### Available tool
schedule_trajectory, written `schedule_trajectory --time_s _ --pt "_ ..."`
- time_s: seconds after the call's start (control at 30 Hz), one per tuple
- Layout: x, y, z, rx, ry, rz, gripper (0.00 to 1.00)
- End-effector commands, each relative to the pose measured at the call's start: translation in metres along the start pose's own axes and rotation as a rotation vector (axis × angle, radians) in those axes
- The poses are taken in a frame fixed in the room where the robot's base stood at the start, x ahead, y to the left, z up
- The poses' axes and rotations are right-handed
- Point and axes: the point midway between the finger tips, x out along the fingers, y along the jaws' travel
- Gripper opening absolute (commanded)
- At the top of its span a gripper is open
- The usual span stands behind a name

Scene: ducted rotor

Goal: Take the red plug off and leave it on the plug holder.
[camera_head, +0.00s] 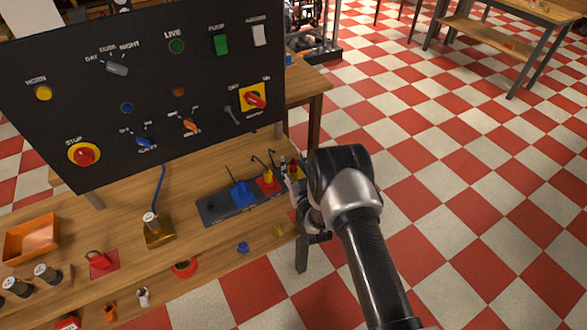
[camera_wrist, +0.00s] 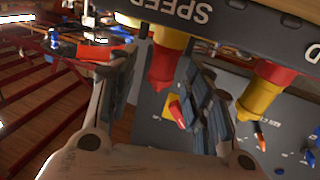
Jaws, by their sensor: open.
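A yellow plug (camera_wrist: 262,95) with a red band is right of the right finger. In the head view my gripper (camera_head: 306,214) is at the right end of a dark strip (camera_head: 212,211) carrying a blue block (camera_head: 242,193) and a red block (camera_head: 267,184). My arm partly hides that end. I cannot tell which item is the plug holder.
A black control panel (camera_head: 140,90) with knobs and buttons stands behind the strip. On the wooden bench (camera_head: 205,258) are an orange tray (camera_head: 32,238), a brass-coloured block with a padlock (camera_head: 158,232), and a red ring (camera_head: 185,268).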

Motion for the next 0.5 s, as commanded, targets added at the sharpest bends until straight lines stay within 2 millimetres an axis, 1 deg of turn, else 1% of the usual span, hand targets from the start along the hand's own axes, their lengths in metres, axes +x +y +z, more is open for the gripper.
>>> schedule_trajectory --time_s 0.03,0.1,0.33,0.5 --pt "0.0058 -0.0003 0.001 0.0 0.001 0.0 0.46" --pt "0.0104 -0.0002 0.0004 0.0 0.001 0.0 0.46" --pt "0.0118 -0.0001 -0.0002 0.0 -0.001 0.0 0.46" --pt "0.0116 -0.0001 -0.0002 0.0 -0.001 0.0 0.35"
